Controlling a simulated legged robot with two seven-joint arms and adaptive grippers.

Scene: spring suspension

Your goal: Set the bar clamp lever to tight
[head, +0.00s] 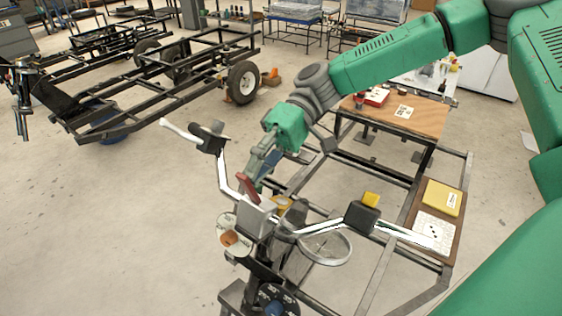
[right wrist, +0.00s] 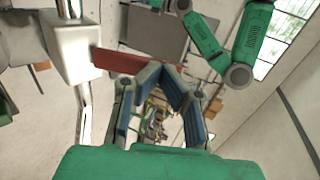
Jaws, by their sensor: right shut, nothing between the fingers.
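The bar clamp is a pale grey block (head: 257,217) at the middle of a bent white bar (head: 228,180). Its red lever (head: 248,188) sticks up and to the left from the block in the head view. In the right wrist view the red lever (right wrist: 132,63) runs right from the white block (right wrist: 70,45). My right gripper (head: 258,172) is shut and empty, just above the lever. In the right wrist view its blue-padded fingertips (right wrist: 164,70) are close to the lever's free end; I cannot tell whether they touch. My left gripper is not in view.
Black blocks (head: 362,217) sit on the white bar. A steel frame carries a wooden board (head: 408,116) and a side board with a yellow box (head: 440,197). A wheeled black chassis (head: 160,85) stands at back left. Left floor is clear.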

